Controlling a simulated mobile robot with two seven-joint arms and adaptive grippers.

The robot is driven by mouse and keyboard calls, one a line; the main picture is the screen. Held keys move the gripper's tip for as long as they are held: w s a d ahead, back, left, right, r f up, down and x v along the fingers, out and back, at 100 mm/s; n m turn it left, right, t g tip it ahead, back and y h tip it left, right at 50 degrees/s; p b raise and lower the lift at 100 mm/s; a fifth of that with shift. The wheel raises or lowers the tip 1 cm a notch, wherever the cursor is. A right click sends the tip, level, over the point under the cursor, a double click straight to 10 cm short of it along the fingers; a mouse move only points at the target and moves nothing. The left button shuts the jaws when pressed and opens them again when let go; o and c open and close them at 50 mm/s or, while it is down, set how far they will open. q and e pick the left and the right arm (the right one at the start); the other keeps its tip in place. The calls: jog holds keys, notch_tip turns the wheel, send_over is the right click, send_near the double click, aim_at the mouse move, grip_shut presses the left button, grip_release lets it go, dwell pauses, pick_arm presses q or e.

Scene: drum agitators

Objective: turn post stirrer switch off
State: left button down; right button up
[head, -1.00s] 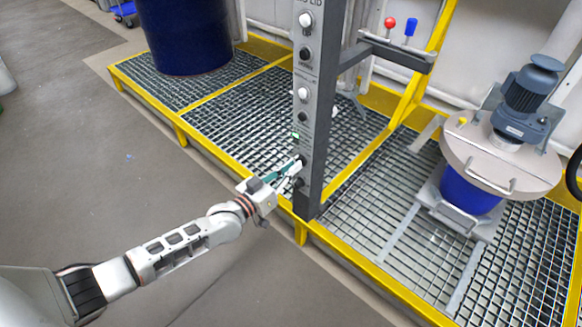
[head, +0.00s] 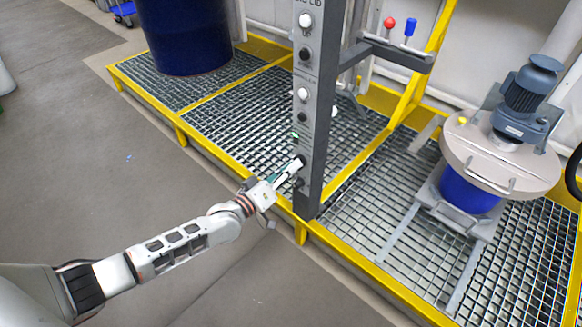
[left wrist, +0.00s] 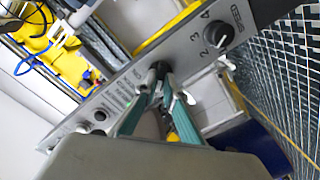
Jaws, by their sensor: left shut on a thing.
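The grey control post (head: 318,120) stands upright at the platform's front edge, with a column of knobs and buttons on its face. My left gripper (head: 298,164) is at the lower part of this face. In the left wrist view its two green-sided fingers (left wrist: 160,84) close in on a small dark switch (left wrist: 161,70) on the panel and are shut on it. The fingertips largely hide the switch, so its position cannot be read. A black speed dial (left wrist: 215,34) with a number scale is beside it. My right gripper is not in view.
A yellow-edged grating platform (head: 240,120) surrounds the post. A dark blue drum (head: 185,35) stands at the back left. A blue drum with a motor-topped lid (head: 500,150) stands at the right. Red and blue levers (head: 410,29) are behind the post. The floor at left is clear.

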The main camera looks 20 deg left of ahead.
pick_arm(q)
jog(key=c, duration=2.2)
grip_release()
jog(key=shift+c, duration=0.2)
jog(key=shift+o, duration=0.5)
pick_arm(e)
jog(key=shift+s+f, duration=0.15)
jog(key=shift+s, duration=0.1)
pick_arm(q)
jog(key=v, duration=1.2)
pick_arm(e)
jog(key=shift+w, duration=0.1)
